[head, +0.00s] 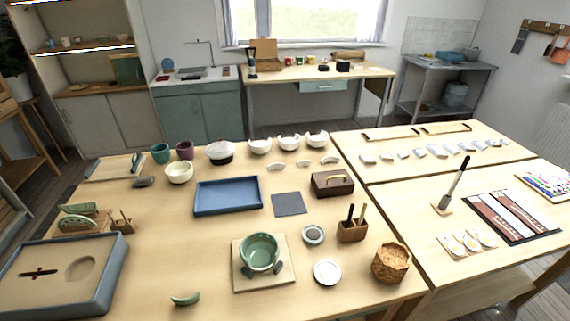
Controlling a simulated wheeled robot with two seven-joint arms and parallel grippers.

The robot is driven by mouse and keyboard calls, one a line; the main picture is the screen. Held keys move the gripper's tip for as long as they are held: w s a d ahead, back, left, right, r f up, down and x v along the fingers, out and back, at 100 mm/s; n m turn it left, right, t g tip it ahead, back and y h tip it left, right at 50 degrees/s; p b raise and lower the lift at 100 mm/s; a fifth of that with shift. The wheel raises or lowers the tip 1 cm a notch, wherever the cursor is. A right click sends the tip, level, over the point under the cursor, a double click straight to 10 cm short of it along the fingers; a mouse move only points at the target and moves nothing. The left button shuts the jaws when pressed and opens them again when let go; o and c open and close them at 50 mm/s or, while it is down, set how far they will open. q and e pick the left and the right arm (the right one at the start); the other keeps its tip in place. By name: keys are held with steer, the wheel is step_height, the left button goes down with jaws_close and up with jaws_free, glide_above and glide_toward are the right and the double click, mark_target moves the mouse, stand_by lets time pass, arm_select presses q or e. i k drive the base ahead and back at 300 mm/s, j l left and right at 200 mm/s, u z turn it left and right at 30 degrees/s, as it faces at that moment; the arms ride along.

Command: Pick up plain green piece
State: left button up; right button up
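A small plain green curved piece (185,299) lies alone on the bare tabletop near the front edge. Other green pieces (77,222) rest on a small wooden stand (98,232) at the left; their surface detail is too small to tell. A green bowl (260,253) stands on a square pale board (285,280) to the right of the lone piece, apart from it. Neither of my grippers shows in the head view.
A grey-blue padded tray (112,270) stands left of the lone piece. A blue tray (228,196), a white dish (327,272), a wooden tool holder (352,231) and a woven basket (391,262) stand farther right or back. The tabletop (160,250) around the lone piece is clear.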

mark_target(188, 301)
steer(key=k+j+u, duration=0.1)
steer(key=u, duration=0.95)
